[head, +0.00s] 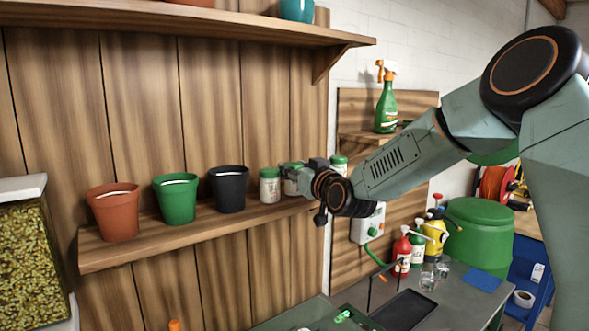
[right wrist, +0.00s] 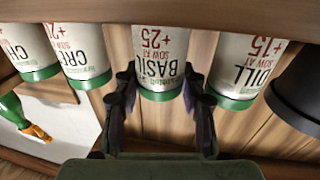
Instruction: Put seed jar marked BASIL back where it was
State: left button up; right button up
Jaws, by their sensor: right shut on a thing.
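The BASIL seed jar (right wrist: 160,60) has a white label, dark and red print and a green lid. In the right wrist view, which is upside down, it is between the two fingers of my right gripper (right wrist: 160,92). My right gripper (head: 303,168) is shut on this jar at the wooden shelf (head: 180,232). In the head view the jar (head: 291,181) is partly covered by the gripper. It is in line with its neighbours; I cannot tell whether its base touches the shelf. My left gripper is out of view.
The DILL jar (right wrist: 245,65) stands beside BASIL, with a black pot (head: 229,188) beyond. On the other side are two jars with partly readable labels, the nearer one (right wrist: 80,55) close to the finger. Green (head: 176,198) and terracotta pots (head: 115,210) stand farther left.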

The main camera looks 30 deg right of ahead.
jog(key=o, duration=0.7)
jog(key=shift+s+d+f, duration=0.1)
jog(key=shift+d+f, duration=0.15)
jog(key=shift+d, duration=0.1)
jog(key=shift+o, duration=1.1)
jog(key=shift+d, duration=0.2)
jog(key=shift+w+a+r, duration=0.15)
jog(key=shift+w+a, duration=0.05)
jog(key=shift+a, duration=0.45)
jog(key=shift+r, duration=0.2)
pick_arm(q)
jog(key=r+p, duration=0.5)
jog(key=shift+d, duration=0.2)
pick_arm(e)
jog(key=s, duration=1.2)
jog(key=shift+a+f, duration=0.15)
jog(key=shift+a, duration=0.05)
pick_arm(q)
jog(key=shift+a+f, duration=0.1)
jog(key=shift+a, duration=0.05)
pick_arm(e)
jog(key=shift+a, duration=0.2)
